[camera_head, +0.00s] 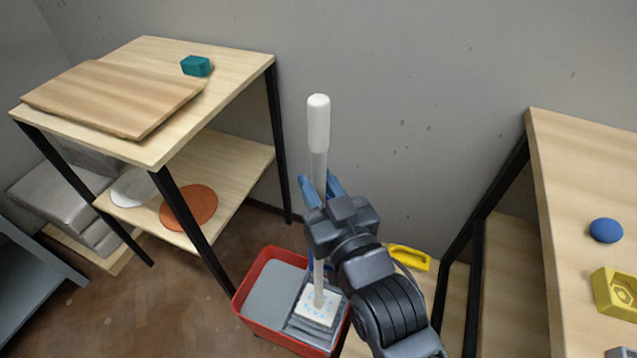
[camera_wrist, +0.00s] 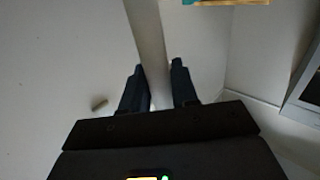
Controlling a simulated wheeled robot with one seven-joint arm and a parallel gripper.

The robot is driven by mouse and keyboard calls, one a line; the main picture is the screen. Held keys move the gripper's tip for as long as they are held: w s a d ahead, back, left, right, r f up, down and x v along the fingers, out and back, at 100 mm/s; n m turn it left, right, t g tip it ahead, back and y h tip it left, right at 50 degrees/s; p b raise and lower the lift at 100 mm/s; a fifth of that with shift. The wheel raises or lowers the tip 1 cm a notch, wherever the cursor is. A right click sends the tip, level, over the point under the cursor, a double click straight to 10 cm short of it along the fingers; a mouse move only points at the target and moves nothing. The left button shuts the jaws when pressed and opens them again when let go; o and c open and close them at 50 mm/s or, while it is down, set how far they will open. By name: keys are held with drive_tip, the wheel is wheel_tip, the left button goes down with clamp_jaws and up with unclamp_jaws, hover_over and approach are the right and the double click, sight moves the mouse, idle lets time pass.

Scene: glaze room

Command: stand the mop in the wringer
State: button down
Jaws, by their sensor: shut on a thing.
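The mop (camera_head: 318,125) is upright, with a white grip on top, a thin pale handle and a white blue-dotted head. My gripper (camera_head: 322,188) is shut on the handle below the white grip. In the wrist view the handle (camera_wrist: 148,40) runs between the two fingers of my gripper (camera_wrist: 158,85). The mop head overlaps the grey wringer (camera_head: 300,331) at the right side of the red bucket (camera_head: 254,312). I cannot tell whether the head is inside the wringer or just above it. My arm hides part of the bucket's right side.
A two-tier wooden shelf (camera_head: 240,75) stands left, with a board (camera_head: 115,97) and a teal block (camera_head: 196,66) on top. A wooden table (camera_head: 570,170) stands right, with a blue knob (camera_head: 606,230) and yellow mold (camera_head: 615,292). A yellow object (camera_head: 409,258) lies low beside my arm.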

drive_tip(key=shift+f, duration=0.1)
drive_tip(key=c, duration=0.8)
unclamp_jaws()
drive_tip(key=shift+f, duration=0.15)
drive_tip(key=s+d+f+m+h+b, duration=0.1)
drive_tip(key=s+d+f+h, duration=0.1)
drive_tip(key=s+d, duration=0.75)
drive_tip(key=s+d+f+m+h, duration=0.25)
drive_tip(key=s+d, duration=0.35)
drive_tip(key=s, duration=0.6)
drive_tip(key=s+d+r+h, duration=0.1)
drive_tip(key=s+d, duration=0.1)
drive_tip(key=s, duration=0.3)
drive_tip(key=s+d+r+m+g+h, duration=0.1)
drive_tip(key=s+d, duration=0.2)
drive_tip(key=s, duration=0.2)
drive_tip(key=s+d+r+h, duration=0.1)
drive_tip(key=s+d+r, duration=0.1)
drive_tip(key=s, duration=0.4)
drive_tip(key=shift+d+r+m+g, duration=0.1)
drive_tip(key=shift+d+m+g, duration=0.1)
drive_tip(key=shift+m+g, duration=0.1)
